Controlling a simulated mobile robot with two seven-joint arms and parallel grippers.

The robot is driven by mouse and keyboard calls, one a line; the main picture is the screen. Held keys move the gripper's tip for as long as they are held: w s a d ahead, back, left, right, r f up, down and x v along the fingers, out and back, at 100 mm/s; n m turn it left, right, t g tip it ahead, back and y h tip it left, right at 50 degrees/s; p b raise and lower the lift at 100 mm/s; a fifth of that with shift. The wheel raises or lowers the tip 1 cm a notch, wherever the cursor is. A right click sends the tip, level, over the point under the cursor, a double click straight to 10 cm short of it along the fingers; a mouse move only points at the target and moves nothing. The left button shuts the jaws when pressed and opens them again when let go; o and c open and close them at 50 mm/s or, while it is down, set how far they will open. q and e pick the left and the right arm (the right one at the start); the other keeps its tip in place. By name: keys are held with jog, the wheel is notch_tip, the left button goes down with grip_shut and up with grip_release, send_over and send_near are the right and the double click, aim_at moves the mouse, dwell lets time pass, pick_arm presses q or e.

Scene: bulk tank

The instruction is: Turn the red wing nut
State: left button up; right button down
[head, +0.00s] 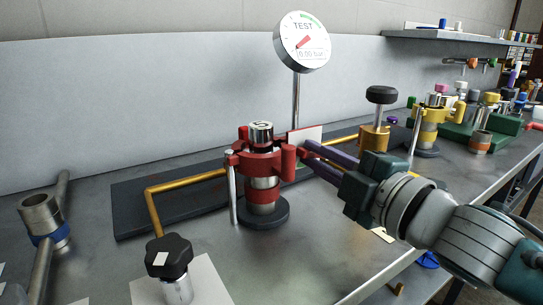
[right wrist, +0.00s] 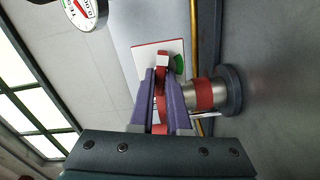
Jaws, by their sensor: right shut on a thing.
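A red clamp (head: 258,160) sits around the upright metal coupling (head: 263,183), which stands on a round dark base. My right gripper (head: 303,152) comes in from the right with its purple fingers at the clamp's right side. In the right wrist view the fingers (right wrist: 161,78) are shut on a narrow red part, the red wing nut (right wrist: 160,84), which shows between them. In the head view the wing nut is mostly hidden by the fingers and the clamp. My left gripper is in neither view.
A round TEST gauge (head: 302,42) stands on a pole behind. A brass valve with a black knob (head: 381,95) is behind my right gripper. Yellow pipe (head: 153,215) and a black knob (head: 169,255) are at front left. A metal pipe fitting (head: 41,215) is at far left.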

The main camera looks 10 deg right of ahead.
jog(key=shift+n, duration=1.3)
jog(key=c, duration=1.2)
grip_release()
jog(key=shift+o, duration=0.2)
jog(key=shift+s+d, duration=0.1)
jog(key=shift+s, duration=0.25)
jog(key=v, duration=0.9)
